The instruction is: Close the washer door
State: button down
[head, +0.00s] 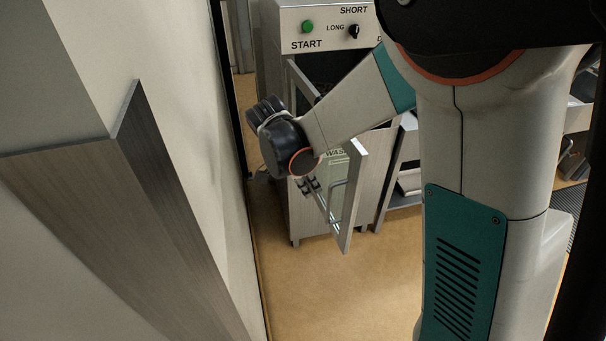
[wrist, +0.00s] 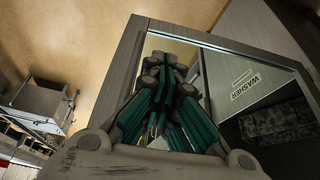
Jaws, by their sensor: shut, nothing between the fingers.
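The washer (head: 372,165) is a grey, wood-grained cabinet in the head view, partly hidden by my arm. Its glass-panelled door (head: 353,200) stands open, swung out towards the camera, with a bar handle on it. My gripper (head: 310,187) is shut and empty, close to the left side of the door. In the wrist view my gripper (wrist: 167,62) overlaps the glass area inside the door frame (wrist: 112,78). I cannot tell whether it touches the door. A WASHER label (wrist: 248,84) shows beyond, beside the dark opening.
A panel with a green START button (head: 308,27) and a black knob (head: 354,31) is above the washer. A wall with a wood-grained ledge (head: 150,190) is close on the left. Open tan floor (head: 310,290) lies in front. Shelving (head: 405,185) stands to the right.

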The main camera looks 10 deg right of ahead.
jog(key=d, duration=0.1)
jog(key=d+f, duration=0.1)
jog(key=d, duration=0.1)
jog(key=d+f, duration=0.1)
jog(key=shift+w+d, duration=0.25)
jog(key=shift+d, duration=0.15)
jog(key=shift+d, duration=0.1)
